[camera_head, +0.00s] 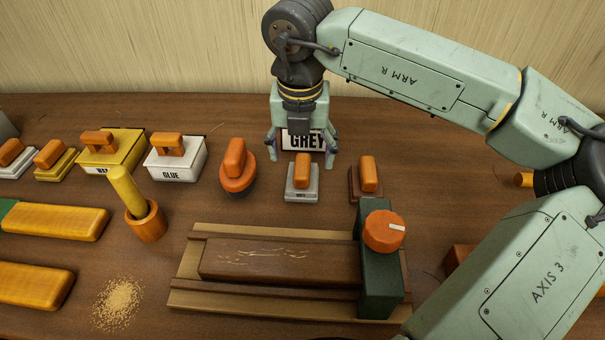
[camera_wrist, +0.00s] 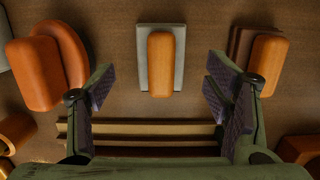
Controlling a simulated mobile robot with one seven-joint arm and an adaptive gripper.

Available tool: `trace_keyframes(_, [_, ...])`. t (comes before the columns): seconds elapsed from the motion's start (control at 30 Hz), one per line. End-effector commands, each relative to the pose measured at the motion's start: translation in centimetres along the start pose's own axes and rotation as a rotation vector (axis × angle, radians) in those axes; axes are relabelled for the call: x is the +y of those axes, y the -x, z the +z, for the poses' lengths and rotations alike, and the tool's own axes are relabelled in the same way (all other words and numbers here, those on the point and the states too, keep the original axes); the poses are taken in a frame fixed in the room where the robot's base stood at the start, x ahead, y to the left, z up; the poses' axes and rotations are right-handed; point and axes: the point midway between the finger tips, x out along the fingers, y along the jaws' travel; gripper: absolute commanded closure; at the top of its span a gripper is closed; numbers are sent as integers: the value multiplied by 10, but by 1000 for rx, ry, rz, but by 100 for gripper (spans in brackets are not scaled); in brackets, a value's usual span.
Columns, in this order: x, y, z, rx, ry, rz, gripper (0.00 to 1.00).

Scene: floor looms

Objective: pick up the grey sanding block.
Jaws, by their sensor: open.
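The grey sanding block (camera_head: 301,190) has a flat grey base and an upright orange handle, and it stands on the bench in front of a "GREY" label. In the wrist view its grey base (camera_wrist: 143,58) and orange handle lie ahead, centred between the fingers. My gripper (camera_head: 301,158) is open and empty, above and behind the block in the head view. In the wrist view the fingers of my gripper (camera_wrist: 160,88) are spread wide on either side, apart from the block.
A round-based orange-handled tool (camera_head: 237,175) stands left of the block, and a brown block (camera_head: 367,183) stands right. A wooden clamp fixture (camera_head: 185,262) with a green end lies in front. White "GLUE" box (camera_head: 177,167) and mallet cup (camera_head: 147,226) are further left.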

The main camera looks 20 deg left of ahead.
Motion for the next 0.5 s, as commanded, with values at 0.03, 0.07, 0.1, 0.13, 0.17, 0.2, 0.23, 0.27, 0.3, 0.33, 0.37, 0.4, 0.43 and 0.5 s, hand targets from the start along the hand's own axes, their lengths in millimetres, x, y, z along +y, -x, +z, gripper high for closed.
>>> trace_keyframes(0.03, [0, -4, -2, 3, 1, 2, 28])
trace_keyframes(0.07, [0, -7, -3, 4, 2, 2, 28])
trace_keyframes(0.1, [0, -13, -5, 5, 3, 3, 28])
trace_keyframes(0.13, [0, -18, -6, 5, 3, 3, 28])
trace_keyframes(0.17, [-1, -22, -7, 4, 2, 3, 28])
trace_keyframes(0.2, [-1, -29, -8, 5, 2, 2, 28])
trace_keyframes(0.23, [-1, -34, -7, 3, 1, 2, 28])
trace_keyframes(0.27, [-1, -38, -7, 4, 0, 2, 28])
trace_keyframes(0.3, [-1, -42, -7, 2, 0, 3, 28])
trace_keyframes(0.33, [-1, -44, -7, 2, 0, 3, 28])
trace_keyframes(0.37, [-1, -46, -7, 2, 0, 2, 28])
trace_keyframes(0.4, [-1, -48, -7, 1, 1, 2, 28])
trace_keyframes(0.43, [-1, -48, -7, 1, 1, 1, 28])
trace_keyframes(0.5, [-1, -49, -7, 0, 0, 1, 28])
